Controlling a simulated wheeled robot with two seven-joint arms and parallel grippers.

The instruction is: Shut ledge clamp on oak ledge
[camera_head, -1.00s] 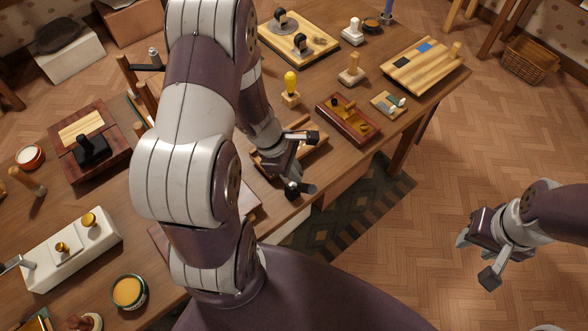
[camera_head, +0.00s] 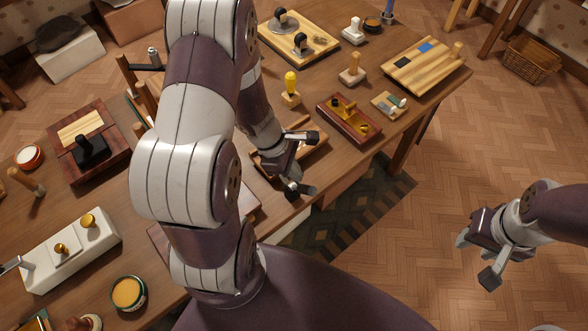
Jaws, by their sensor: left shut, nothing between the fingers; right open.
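A wooden piece (camera_head: 312,152), which looks like the oak ledge, lies near the front table edge, partly hidden behind my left gripper. A small dark part with a grey rod-like end (camera_head: 307,192) shows at the table edge just below it; it may be the ledge clamp, but its shape and position are unclear. My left gripper (camera_head: 290,177) is shut and empty, its tips close to that dark part; whether they touch I cannot tell. My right gripper (camera_head: 474,258) is open and empty, over the floor at the right.
A striped board (camera_head: 405,75) lies further right. My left arm hides the table's middle.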

